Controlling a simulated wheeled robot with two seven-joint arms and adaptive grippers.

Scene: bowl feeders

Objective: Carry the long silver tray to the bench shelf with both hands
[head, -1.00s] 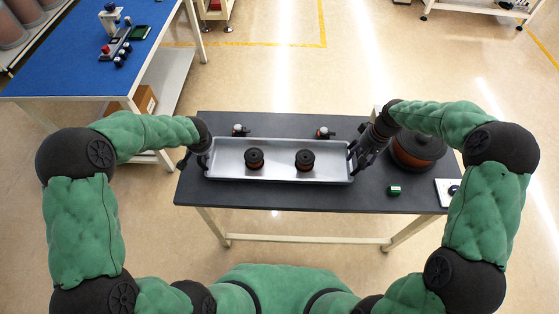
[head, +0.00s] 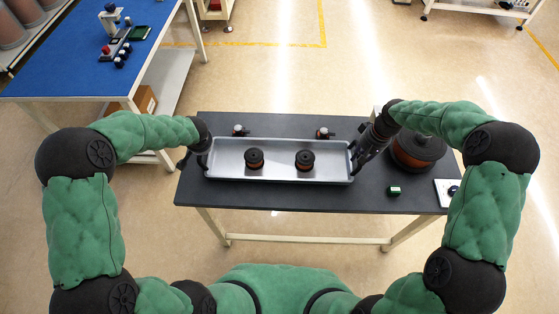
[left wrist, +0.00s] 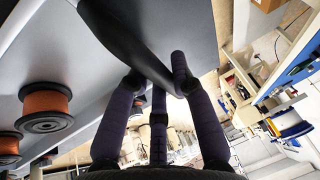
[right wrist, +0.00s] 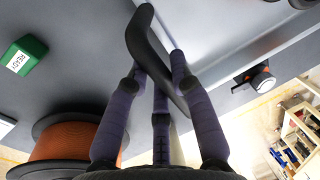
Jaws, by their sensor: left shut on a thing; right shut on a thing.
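The long silver tray (head: 280,177) lies level at the dark table, with two small copper-wound spools (head: 254,159) (head: 305,160) standing in it. I cannot tell whether it touches the table top. My left gripper (head: 203,160) is shut on the tray's left end; in the left wrist view its fingers (left wrist: 158,82) close around a black handle (left wrist: 125,38). My right gripper (head: 354,158) is shut on the right end; in the right wrist view its fingers (right wrist: 162,80) close around the black handle there (right wrist: 146,42).
The dark table (head: 320,198) also bears a large copper spool (head: 418,152), a green block (head: 394,190), a white plate (head: 447,190) and two small fittings (head: 240,130) (head: 324,133) behind the tray. A blue-topped bench (head: 70,60) with a lower shelf (head: 172,85) stands at far left. Open floor lies between.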

